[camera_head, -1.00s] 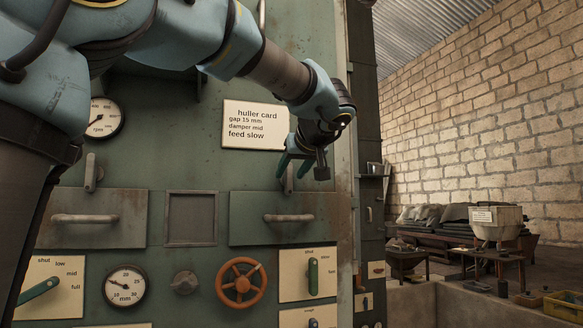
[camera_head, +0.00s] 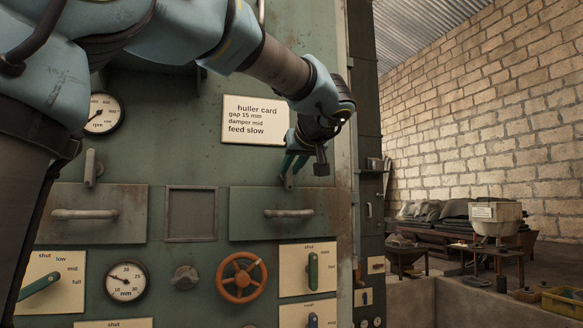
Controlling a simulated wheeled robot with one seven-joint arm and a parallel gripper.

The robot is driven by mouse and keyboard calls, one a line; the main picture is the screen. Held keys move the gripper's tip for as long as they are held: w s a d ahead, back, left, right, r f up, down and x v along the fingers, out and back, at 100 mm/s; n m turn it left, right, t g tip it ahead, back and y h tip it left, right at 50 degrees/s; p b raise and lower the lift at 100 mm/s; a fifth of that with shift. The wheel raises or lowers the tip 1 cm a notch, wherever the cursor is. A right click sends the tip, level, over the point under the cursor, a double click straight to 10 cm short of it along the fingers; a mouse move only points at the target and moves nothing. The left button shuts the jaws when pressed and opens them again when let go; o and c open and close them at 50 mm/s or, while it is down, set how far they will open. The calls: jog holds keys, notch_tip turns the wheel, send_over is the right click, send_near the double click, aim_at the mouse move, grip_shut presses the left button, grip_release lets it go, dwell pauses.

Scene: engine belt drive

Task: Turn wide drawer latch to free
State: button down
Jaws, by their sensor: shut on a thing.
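The right drawer (camera_head: 250,217) is a green panel with a grey bar handle (camera_head: 289,213). Its latch (camera_head: 289,182) is a small grey upright lever above the top edge of the panel. My gripper (camera_head: 291,170) is shut on the upper part of this latch, with its teal fingers hiding the latch's top. The latch looks about upright; its exact angle is partly hidden. A similar left drawer (camera_head: 118,202) has its own upright latch (camera_head: 91,168) and a bar handle (camera_head: 84,214).
Below are an orange handwheel (camera_head: 242,277), a gauge (camera_head: 126,281), a knob (camera_head: 185,277) and a green lever (camera_head: 313,270). A recessed frame (camera_head: 191,214) sits between the drawers. Carts and bins stand far right.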

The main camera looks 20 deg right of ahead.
jog(key=shift+d, duration=0.1)
dwell(0.3)
jog(key=m+y+b, duration=0.1)
jog(key=m+b, duration=0.1)
jog(key=shift+d+f+m+y, duration=0.2)
jog(key=shift+d+m+y, duration=0.1)
jog(key=shift+y, duration=0.1)
jog(key=m, duration=0.1)
jog(key=m+t+y+b, duration=0.1)
jog(key=m+y, duration=0.1)
jog(key=shift+s+d+f+m, duration=0.1)
jog(key=shift+d+f+m, duration=0.1)
jog(key=shift+d+m, duration=0.15)
jog(key=m+t+y+b, duration=0.1)
jog(key=m, duration=0.1)
jog(key=m+b, duration=0.1)
jog(key=m, duration=0.1)
jog(key=shift+d+f+t+y, duration=0.15)
jog(key=shift+f+t+y, duration=0.15)
jog(key=shift+t+y, duration=0.1)
jog(key=shift+f+m+t+y+b, duration=0.15)
jog(key=shift+m+t+b, duration=0.2)
jog(key=shift+m, duration=0.4)
jog(key=shift+f+m+t+y+b, duration=0.15)
jog(key=shift+m+t+b, duration=0.15)
jog(key=shift+m, duration=0.4)
jog(key=shift+r+m, duration=0.1)
jog(key=shift+m, duration=0.2)
jog(key=c, duration=0.8)
grip_release()
